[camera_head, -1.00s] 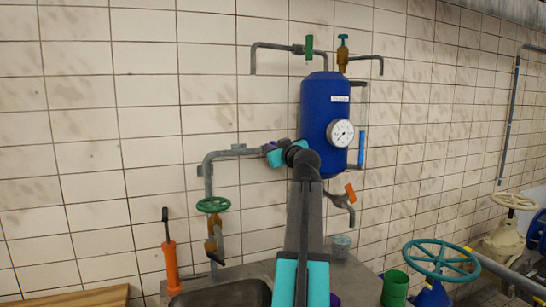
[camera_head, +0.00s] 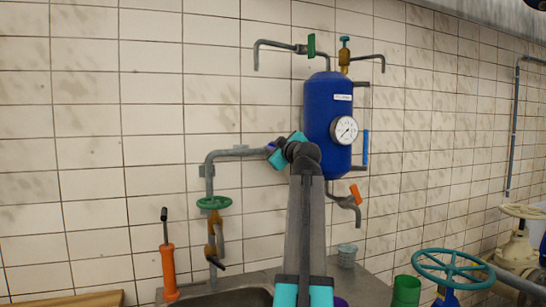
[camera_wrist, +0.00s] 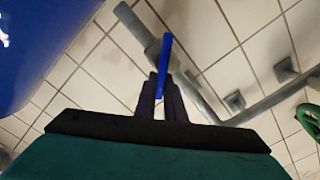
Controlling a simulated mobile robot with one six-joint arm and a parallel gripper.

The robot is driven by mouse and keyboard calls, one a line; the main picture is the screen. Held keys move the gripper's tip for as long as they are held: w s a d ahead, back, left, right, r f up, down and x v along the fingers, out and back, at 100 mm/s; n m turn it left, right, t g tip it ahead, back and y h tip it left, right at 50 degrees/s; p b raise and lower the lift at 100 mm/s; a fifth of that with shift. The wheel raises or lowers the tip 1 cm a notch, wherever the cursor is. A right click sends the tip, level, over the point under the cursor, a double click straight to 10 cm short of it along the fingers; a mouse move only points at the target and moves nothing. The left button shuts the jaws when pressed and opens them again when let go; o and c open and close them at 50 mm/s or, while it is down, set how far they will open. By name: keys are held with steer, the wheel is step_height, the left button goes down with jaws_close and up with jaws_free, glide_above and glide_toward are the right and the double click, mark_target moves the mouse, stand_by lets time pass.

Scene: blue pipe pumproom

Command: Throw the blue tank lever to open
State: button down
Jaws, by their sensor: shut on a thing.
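The blue tank (camera_head: 318,110) hangs on the tiled wall with a white label and a round gauge (camera_head: 343,130). A grey pipe (camera_head: 235,153) runs along the wall to its left side. In the wrist view the blue lever (camera_wrist: 164,58) stands on this pipe (camera_wrist: 135,25), with its lower end between my dark fingers. My gripper (camera_wrist: 167,88) is shut on the lever. In the head view my gripper (camera_head: 274,149) is at the pipe left of the tank, and my wrist hides most of the lever. The tank (camera_wrist: 40,40) also fills the wrist view's upper left.
A green handwheel (camera_head: 214,202) sits below the pipe. An orange-handled tap (camera_head: 354,193) is under the tank. Below are an orange pump (camera_head: 169,270), a sink, a green cup (camera_head: 405,291) and a large teal handwheel (camera_head: 452,269). The wall at far left is bare.

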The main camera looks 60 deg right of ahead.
steer(key=n+b, duration=0.1)
steer(key=b, duration=0.1)
steer(key=n+b, duration=0.2)
steer(key=b, duration=0.1)
steer(key=f+n+b, duration=0.1)
steer(key=n+b, duration=0.1)
steer(key=shift+w+a+b, duration=0.25)
steer(key=shift+w+b, duration=0.05)
steer(key=n+b, duration=0.4)
steer(key=shift+a+f+n, duration=0.1)
steer(key=shift+f+n, duration=0.25)
steer(key=shift+n, duration=0.05)
steer(key=shift+b, duration=0.35)
steer(key=c, duration=1.8)
jaws_free()
steer(key=shift+w+f, duration=0.1)
steer(key=shift+c, duration=0.2)
steer(key=shift+f, duration=0.1)
